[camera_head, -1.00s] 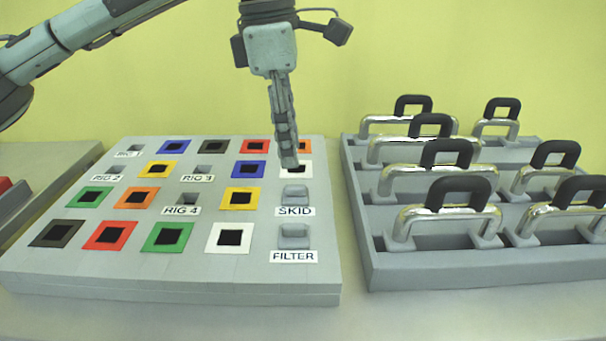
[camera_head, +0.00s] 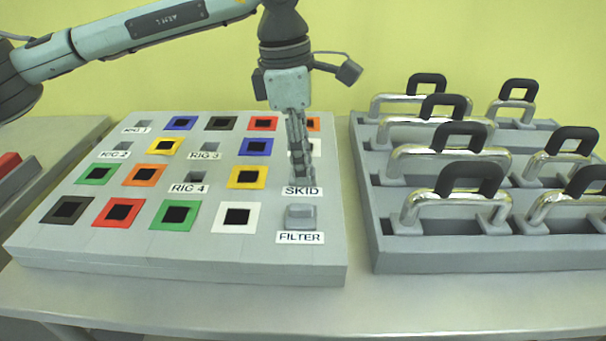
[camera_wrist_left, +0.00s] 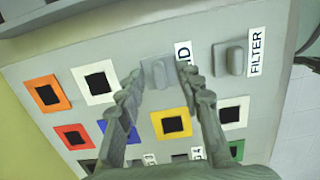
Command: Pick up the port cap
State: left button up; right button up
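Two grey caps with raised grips sit on the grey panel (camera_head: 150,268). The cap by the FILTER label (camera_head: 300,216) shows clearly in the head view and in the wrist view (camera_wrist_left: 235,58). The cap by the SKID label (camera_wrist_left: 157,72) shows between my fingertips in the wrist view; my fingers mostly hide it in the head view. My left gripper (camera_head: 301,178) points down over the SKID cap. Its fingers are apart, one on each side of that cap (camera_wrist_left: 160,76); I cannot tell whether they touch it. My right gripper is not in view.
The panel has several square openings with coloured frames, and RIG labels. A grey rack (camera_head: 450,260) with several chrome and black handles (camera_head: 455,205) stands close to its right. The table's front edge (camera_head: 200,305) is clear.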

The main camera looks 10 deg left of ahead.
pick_arm(q)
grip_shut()
jog(key=shift+r, duration=0.15)
